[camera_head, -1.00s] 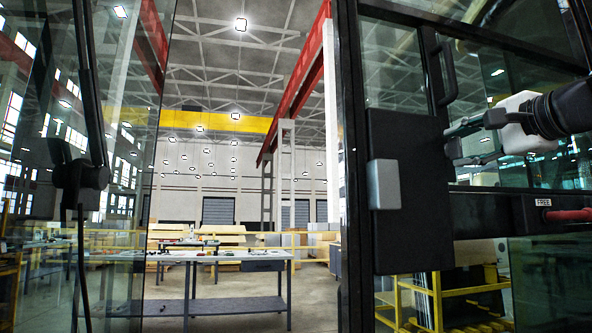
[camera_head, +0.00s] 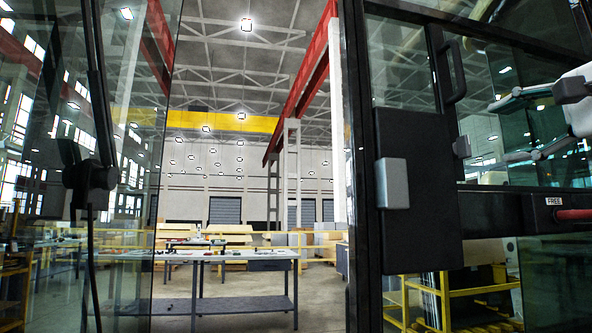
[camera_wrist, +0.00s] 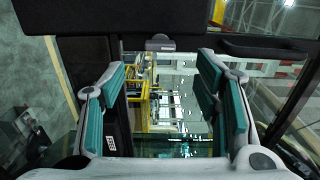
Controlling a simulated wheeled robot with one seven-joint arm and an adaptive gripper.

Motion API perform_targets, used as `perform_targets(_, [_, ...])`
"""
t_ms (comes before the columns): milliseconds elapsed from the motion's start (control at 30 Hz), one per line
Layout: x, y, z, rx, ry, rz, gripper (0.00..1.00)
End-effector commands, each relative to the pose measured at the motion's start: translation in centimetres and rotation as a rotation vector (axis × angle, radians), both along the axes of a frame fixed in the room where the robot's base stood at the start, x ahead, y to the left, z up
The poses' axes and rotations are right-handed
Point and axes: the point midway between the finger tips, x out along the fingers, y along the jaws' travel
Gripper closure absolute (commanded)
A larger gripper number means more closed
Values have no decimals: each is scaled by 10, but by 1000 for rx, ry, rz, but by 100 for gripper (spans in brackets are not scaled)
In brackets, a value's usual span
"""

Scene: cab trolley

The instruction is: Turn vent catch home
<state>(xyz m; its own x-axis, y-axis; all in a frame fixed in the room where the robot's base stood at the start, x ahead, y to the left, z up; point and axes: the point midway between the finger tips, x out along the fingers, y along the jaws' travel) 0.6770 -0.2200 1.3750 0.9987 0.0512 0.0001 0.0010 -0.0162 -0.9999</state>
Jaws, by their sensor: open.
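A small grey tab (camera_head: 461,146), which looks like the vent catch, sticks out from the right edge of a black box (camera_head: 418,235) on the cab's door post. In the wrist view a grey tab (camera_wrist: 160,43) shows beyond the fingertips, near the top centre. My gripper (camera_head: 498,132) is open and empty, to the right of the tab and apart from it. In the wrist view its two teal-padded fingers (camera_wrist: 163,64) stand wide apart. Whether the tab is fully turned I cannot tell.
A black grab handle (camera_head: 456,72) stands above the box. A grey block (camera_head: 392,183) sits on the box's face. A dark rail with a FREE label (camera_head: 554,201) and a red bar (camera_head: 574,214) runs below my gripper. Glass panes surround the area.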

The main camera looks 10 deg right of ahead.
Motion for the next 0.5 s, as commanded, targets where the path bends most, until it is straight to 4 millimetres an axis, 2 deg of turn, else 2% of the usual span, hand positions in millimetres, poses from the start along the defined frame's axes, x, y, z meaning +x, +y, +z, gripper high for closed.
perform_targets(100, [-20, -1, 0, 0, -2, -1, 43])
perform_targets(200, [-31, -1, 0, 0, -1, 1, 43])
perform_targets(500, [-39, -2, -1, 0, 1, 0, 43])
